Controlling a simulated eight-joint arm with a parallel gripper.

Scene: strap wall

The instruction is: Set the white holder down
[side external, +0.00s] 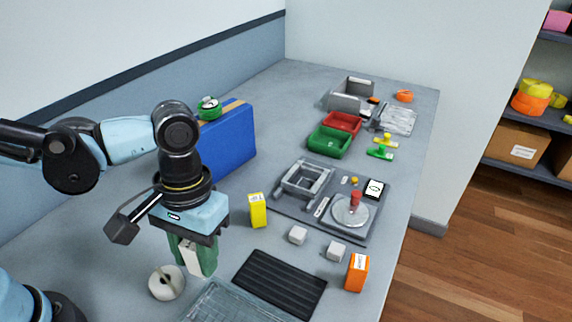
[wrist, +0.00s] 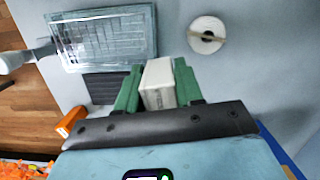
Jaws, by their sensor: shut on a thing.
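The white holder (wrist: 159,84) is a pale block between the two green fingers of my gripper (wrist: 158,90) in the wrist view. In the side view the white holder (side external: 193,259) shows between the fingers of my gripper (side external: 195,262), at the front left above the grey table. My gripper is shut on it. I cannot tell from these frames how high its lower end is above the table.
A white roll (side external: 167,283) lies left of my gripper. A black ribbed mat (side external: 280,284) and a clear tray (side external: 225,305) lie to its right. A yellow box (side external: 258,211) and a blue case (side external: 228,143) stand behind. Small white blocks (side external: 298,235) sit right of the yellow box.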

